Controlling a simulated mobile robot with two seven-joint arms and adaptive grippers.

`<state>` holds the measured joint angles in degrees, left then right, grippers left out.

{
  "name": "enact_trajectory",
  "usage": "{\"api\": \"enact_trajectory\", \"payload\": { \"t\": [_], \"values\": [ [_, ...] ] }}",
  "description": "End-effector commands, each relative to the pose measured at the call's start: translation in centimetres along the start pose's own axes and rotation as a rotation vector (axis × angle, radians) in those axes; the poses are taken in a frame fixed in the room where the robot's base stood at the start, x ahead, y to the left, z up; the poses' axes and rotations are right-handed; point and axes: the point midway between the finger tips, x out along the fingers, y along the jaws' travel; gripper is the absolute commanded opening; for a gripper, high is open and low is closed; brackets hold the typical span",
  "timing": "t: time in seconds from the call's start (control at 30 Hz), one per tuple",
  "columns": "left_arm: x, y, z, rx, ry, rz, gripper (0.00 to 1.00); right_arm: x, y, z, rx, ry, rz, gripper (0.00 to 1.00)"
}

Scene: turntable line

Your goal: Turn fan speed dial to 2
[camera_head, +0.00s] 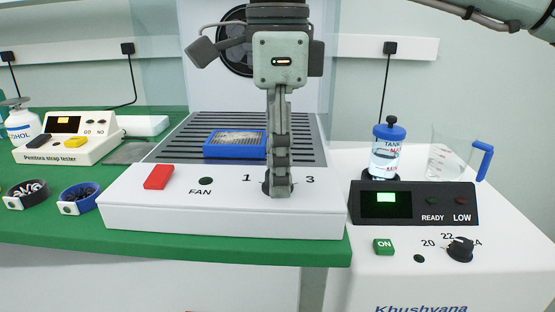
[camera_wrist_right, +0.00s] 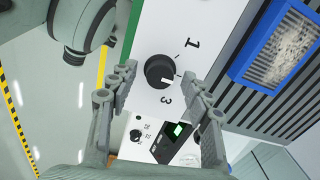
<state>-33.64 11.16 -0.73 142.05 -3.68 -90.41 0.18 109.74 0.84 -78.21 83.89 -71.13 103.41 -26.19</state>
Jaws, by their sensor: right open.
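The fan speed dial (camera_wrist_right: 160,71) is a round black knob with a white mark on the white front panel (camera_head: 120,205). In the wrist view its mark is toward the lower right, on the side of the 3; the exact setting is hard to tell. The numbers 1 and 3 show; the 2 is hidden behind my gripper. My right gripper (camera_wrist_right: 159,72) is open, with its fingertips on either side of the dial and no clear contact. In the head view my right gripper (camera_head: 279,188) points down and covers most of the dial. My left gripper is not in view.
A red switch (camera_head: 158,177) and a dark FAN lamp (camera_head: 205,181) are left of the dial. A blue-framed filter (camera_head: 235,154) lies on the slatted top behind. At right stands a device with a black knob (camera_head: 460,250), a tank (camera_head: 386,150) and a beaker (camera_head: 452,155).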

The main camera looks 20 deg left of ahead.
Motion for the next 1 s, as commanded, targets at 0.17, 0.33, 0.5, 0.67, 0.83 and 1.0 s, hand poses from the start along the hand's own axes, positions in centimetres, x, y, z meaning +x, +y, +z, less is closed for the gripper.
{"api": "enact_trajectory", "payload": {
  "t": [0.17,0.33,0.5,0.67,0.83,1.0],
  "values": [
    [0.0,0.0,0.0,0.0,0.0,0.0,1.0,-1.5,-0.1,0.0,0.002,-0.001,-0.003,0.49],
    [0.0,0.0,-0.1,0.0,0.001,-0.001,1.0,-4.9,0.0,0.1,0.001,-0.001,-0.003,0.49],
    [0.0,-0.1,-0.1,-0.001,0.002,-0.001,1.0,-8.5,-0.1,0.1,0.002,-0.001,-0.002,0.49],
    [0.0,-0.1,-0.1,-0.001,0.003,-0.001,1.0,-10.9,0.0,0.1,0.0,0.0,-0.002,0.49],
    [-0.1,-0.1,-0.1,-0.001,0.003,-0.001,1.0,-11.9,0.0,0.0,0.0,0.0,-0.001,0.49],
    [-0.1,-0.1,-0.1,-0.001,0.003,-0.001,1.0,-12.0,0.0,0.0,0.0,0.0,0.0,0.49]
  ]
}}
